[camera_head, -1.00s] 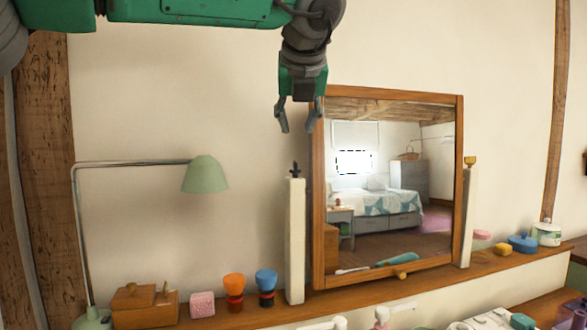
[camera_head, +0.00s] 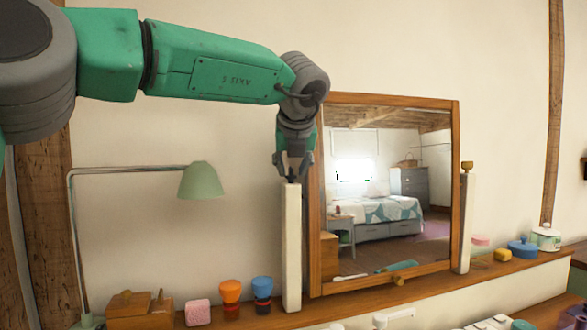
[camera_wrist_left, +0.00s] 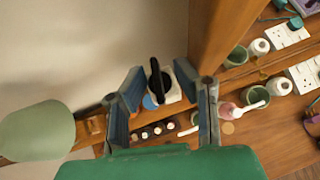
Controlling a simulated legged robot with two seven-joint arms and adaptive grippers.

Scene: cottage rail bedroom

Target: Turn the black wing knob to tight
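The black wing knob (camera_wrist_left: 155,80) sits on top of the white left post (camera_head: 292,245) of the tilting mirror (camera_head: 385,195). In the left wrist view the knob stands between the two blue-grey fingers of my left gripper (camera_wrist_left: 155,98), with space on both sides. In the head view my left gripper (camera_head: 293,172) points down over the post top, and its fingers largely hide the knob. The gripper is open around the knob. My right gripper is not in view.
A green lamp (camera_head: 202,181) stands left of the post. An orange-topped cup (camera_head: 231,290), a blue-topped one (camera_head: 262,287), a pink block (camera_head: 198,312) and a wooden box (camera_head: 130,305) line the shelf. The mirror frame is close on the gripper's right.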

